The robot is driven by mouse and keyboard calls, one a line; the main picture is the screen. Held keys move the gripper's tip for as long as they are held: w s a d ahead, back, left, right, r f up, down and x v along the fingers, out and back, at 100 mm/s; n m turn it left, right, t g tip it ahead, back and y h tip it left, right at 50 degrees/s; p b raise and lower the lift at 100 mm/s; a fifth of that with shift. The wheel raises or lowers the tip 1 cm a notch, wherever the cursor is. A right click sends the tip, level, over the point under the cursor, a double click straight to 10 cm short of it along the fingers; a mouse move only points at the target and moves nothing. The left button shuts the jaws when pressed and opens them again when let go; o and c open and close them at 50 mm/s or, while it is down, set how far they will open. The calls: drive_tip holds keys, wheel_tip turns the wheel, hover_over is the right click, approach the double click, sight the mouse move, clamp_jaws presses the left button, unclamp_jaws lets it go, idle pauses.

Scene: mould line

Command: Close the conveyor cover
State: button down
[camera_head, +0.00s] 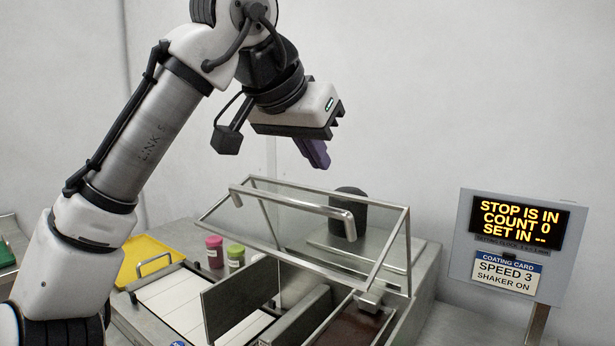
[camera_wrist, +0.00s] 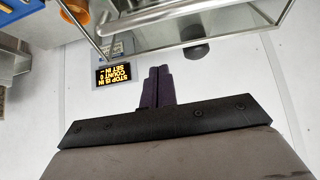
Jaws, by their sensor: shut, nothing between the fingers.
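The conveyor cover (camera_head: 385,232) is a clear panel in a metal frame with a bar handle (camera_head: 300,204). In the head view it stands raised and tilted over the machine. My gripper (camera_head: 325,165) has purple fingers, is shut and empty, and hangs in the air above the cover, apart from it. In the wrist view the shut fingers (camera_wrist: 159,72) point toward the cover's metal frame (camera_wrist: 185,46) at the top, with a gap between them. The far ends of the fingers are hidden from neither view.
A sign (camera_head: 515,228) reads "STOP IS IN, COUNT 0" at the right. A dark cylinder (camera_head: 350,215) stands behind the cover. Pink (camera_head: 214,250) and green (camera_head: 235,256) jars and a yellow tray (camera_head: 146,257) are at the left. An upright dark plate (camera_head: 237,297) stands in front.

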sight(308, 206)
drive_tip(key=shift+s+a+f+p, duration=0.15)
drive_tip(key=shift+s+f, duration=0.1)
drive_tip(key=shift+f, duration=0.4)
drive_tip(key=shift+s+a+f+p, duration=0.1)
drive_tip(key=shift+s+a+f, duration=0.1)
drive_tip(key=shift+f, duration=0.4)
drive_tip(key=shift+s+a+f+p, duration=0.15)
drive_tip(key=shift+s+f, duration=0.1)
drive_tip(key=shift+f, duration=0.4)
drive_tip(key=shift+f, duration=0.1)
